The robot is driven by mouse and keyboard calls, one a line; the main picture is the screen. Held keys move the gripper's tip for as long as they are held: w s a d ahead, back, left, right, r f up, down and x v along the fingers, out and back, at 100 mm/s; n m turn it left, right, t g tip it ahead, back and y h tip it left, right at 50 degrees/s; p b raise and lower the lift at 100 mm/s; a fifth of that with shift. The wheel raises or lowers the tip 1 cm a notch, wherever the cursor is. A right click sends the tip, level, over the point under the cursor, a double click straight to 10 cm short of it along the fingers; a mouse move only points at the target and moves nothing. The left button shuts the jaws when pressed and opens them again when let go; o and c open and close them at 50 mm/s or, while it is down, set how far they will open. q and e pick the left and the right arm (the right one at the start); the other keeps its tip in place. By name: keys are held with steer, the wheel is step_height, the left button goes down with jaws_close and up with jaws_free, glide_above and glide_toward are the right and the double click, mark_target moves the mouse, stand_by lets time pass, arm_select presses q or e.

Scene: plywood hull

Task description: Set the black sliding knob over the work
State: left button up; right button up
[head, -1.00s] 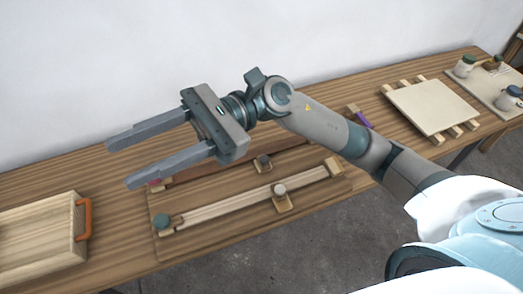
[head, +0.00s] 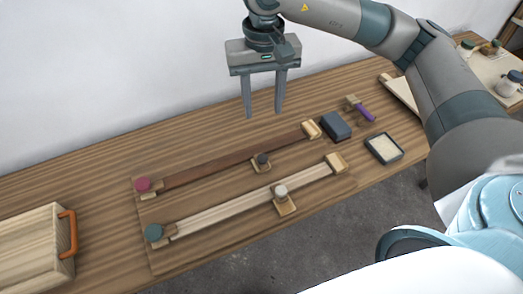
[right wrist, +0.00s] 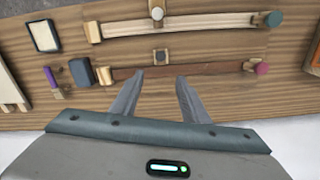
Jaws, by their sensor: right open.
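The black sliding knob (head: 262,159) stands on a small wooden block beside the dark brown strip (head: 215,172), on its near side and right of its middle. It also shows in the right wrist view (right wrist: 160,55), in line with the gap between my fingers. My right gripper (head: 264,114) is open and empty, fingers pointing down, above the table behind the dark strip. In the right wrist view, the fingertips (right wrist: 160,76) reach toward the dark strip (right wrist: 215,67). My left gripper is not in view.
A pale strip (head: 240,206) with a white knob (head: 281,190) and teal knob (head: 153,232) lies nearer. A crimson knob (head: 142,184) sits at the dark strip's left end. A blue block (head: 336,126), brush (head: 363,110) and tray (head: 384,148) stand right. A wooden box (head: 30,245) is left.

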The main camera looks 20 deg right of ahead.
mark_target(263, 158)
steer(key=shift+f, duration=0.1)
step_height(263, 158, down, 17)
steer(key=p, duration=0.5)
steer(key=shift+f+p, duration=0.15)
steer(key=shift+p, duration=0.2)
